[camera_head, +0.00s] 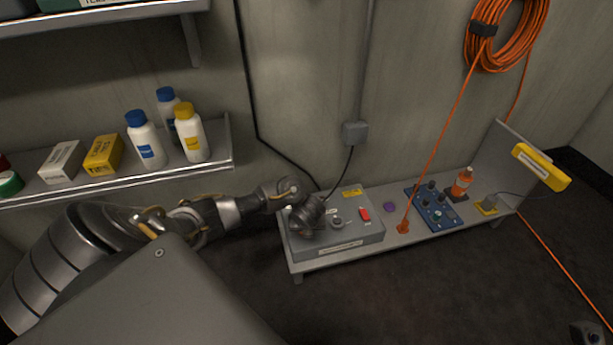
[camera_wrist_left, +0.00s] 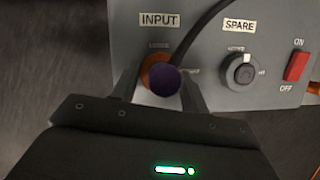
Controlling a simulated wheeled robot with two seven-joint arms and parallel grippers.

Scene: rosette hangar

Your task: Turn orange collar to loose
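The orange collar (camera_wrist_left: 154,69) sits under the INPUT label on the grey box (camera_head: 356,236), as the left wrist view shows. A round purple end (camera_wrist_left: 165,81) stands in front of it and hides much of it. A black cable runs up from there. Small blurred lettering sits above the collar and to its right. My left gripper (camera_wrist_left: 160,88) has its two fingers apart, one on each side of the collar and purple end. I cannot tell whether they touch it. In the head view my left gripper (camera_head: 307,215) covers the collar.
The box also has a SPARE dial (camera_wrist_left: 241,71) and a red ON/OFF switch (camera_wrist_left: 297,66). To the right on the bench are a purple disc (camera_head: 390,207), a blue knob panel (camera_head: 436,208) and an orange bottle (camera_head: 462,182). A shelf with bottles (camera_head: 146,140) is at left.

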